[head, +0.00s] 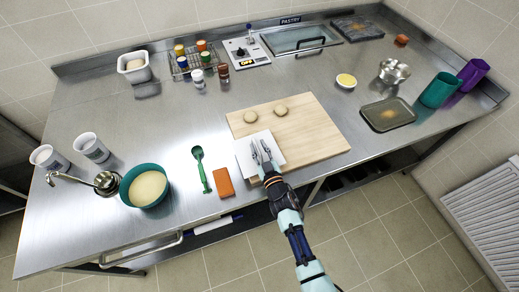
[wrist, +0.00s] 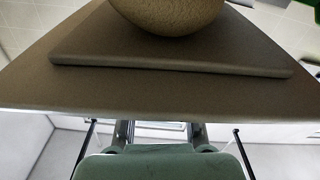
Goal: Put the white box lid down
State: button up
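A flat white square panel (head: 244,158), which looks like the white box lid, is at the front left corner of the wooden board (head: 315,130), overlapping it. I cannot tell whether it rests there or is held just above. My gripper (head: 259,147) is over it, with two fingers parted; whether they grip part of it is unclear. In the wrist view a shaded flat slab (wrist: 160,95) hides the fingertips, with a rounded dough-like ball (wrist: 168,15) beyond. A white box (head: 123,72) stands at the back left, uncovered, with something pale inside.
Two dough balls (head: 281,110) lie on the board. An orange block (head: 223,183), a green spoon (head: 204,172) and a teal bowl (head: 128,190) are to the left. Jars stand behind. A dark tray (head: 388,114) lies right. The counter between the jars and board is clear.

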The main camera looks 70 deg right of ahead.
jog(key=shift+s+a+f, duration=0.15)
jog(key=shift+s+f, duration=0.05)
jog(key=shift+f, duration=0.9)
jog(key=shift+w+r+p, duration=0.1)
jog(key=shift+r+p, duration=0.6)
jog(key=shift+r, duration=0.15)
jog(key=p+v, duration=0.2)
jog(key=v, duration=0.9)
jog(key=shift+s+a+r, duration=0.15)
jog(key=shift+s+r, duration=0.15)
jog(key=shift+r, duration=0.15)
